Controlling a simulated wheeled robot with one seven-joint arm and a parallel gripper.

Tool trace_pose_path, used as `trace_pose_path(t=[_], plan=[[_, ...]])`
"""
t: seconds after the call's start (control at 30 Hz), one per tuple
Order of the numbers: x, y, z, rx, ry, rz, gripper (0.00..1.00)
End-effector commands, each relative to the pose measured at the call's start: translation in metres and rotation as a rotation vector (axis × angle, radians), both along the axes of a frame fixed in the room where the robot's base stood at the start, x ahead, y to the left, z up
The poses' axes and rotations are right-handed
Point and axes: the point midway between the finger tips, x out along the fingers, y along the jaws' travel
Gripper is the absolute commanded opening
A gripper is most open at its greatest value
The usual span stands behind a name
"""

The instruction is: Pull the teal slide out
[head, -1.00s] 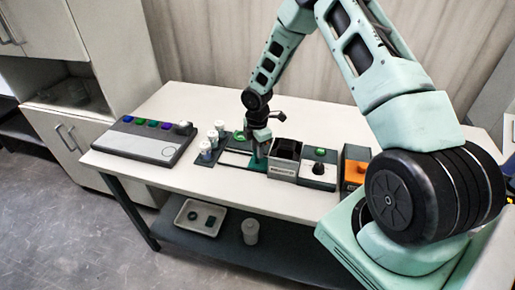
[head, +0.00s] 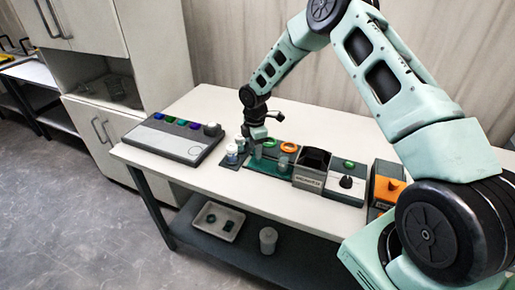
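A flat teal piece (head: 266,165), which I take to be the teal slide, shows low at the front of a small station with a green ring (head: 270,143) and an orange ring (head: 289,147). My gripper (head: 255,152) points down at the left end of this station, close beside the white-capped bottles (head: 233,152). Its fingertips are small and dark here, near the left end of the teal piece. I cannot tell whether they are open or closed on it.
Right of the station stand an open black box (head: 312,172), a grey unit with a black knob (head: 346,183) and an orange-topped unit (head: 388,188). A button panel (head: 175,138) lies left. A lower shelf holds a tray (head: 217,222) and a jar (head: 268,240). The table front is clear.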

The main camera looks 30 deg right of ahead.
Motion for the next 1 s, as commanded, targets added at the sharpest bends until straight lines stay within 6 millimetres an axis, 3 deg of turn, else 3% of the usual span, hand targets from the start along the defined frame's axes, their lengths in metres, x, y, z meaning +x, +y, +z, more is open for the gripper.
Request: trace_pose_path(t=[0.37,1.0], plan=[[-0.001,-0.002,0.009,-0.003,0.002,-0.002,0.48],[-0.001,-0.002,0.144,-0.002,-0.001,-0.003,0.48]])
